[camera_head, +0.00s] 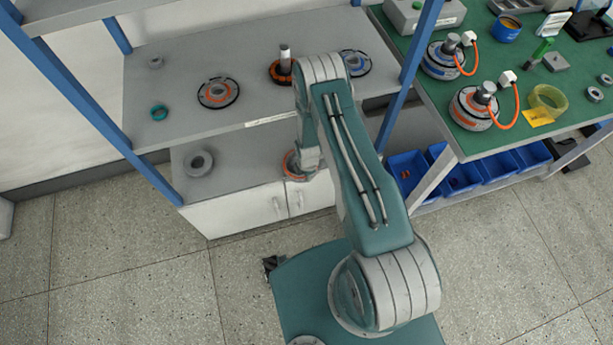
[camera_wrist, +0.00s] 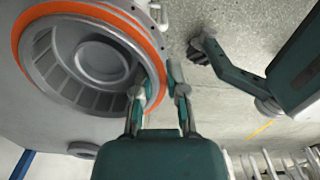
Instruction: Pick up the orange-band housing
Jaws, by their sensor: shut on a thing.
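The orange-band housing (camera_wrist: 97,58) fills the upper left of the wrist view, its round grey hollow facing the camera. My gripper (camera_wrist: 160,82) is shut on its rim, with one finger inside the wall and one outside. In the head view the housing (camera_head: 291,164) shows only as a piece of orange rim under my wrist, at the lower shelf's front edge. My arm hides the rest of it, and I cannot tell whether it still touches the shelf.
A grey ring (camera_head: 199,163) lies on the lower shelf to the left. A blue post (camera_head: 408,70) and the green workbench (camera_head: 482,143) stand to the right.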

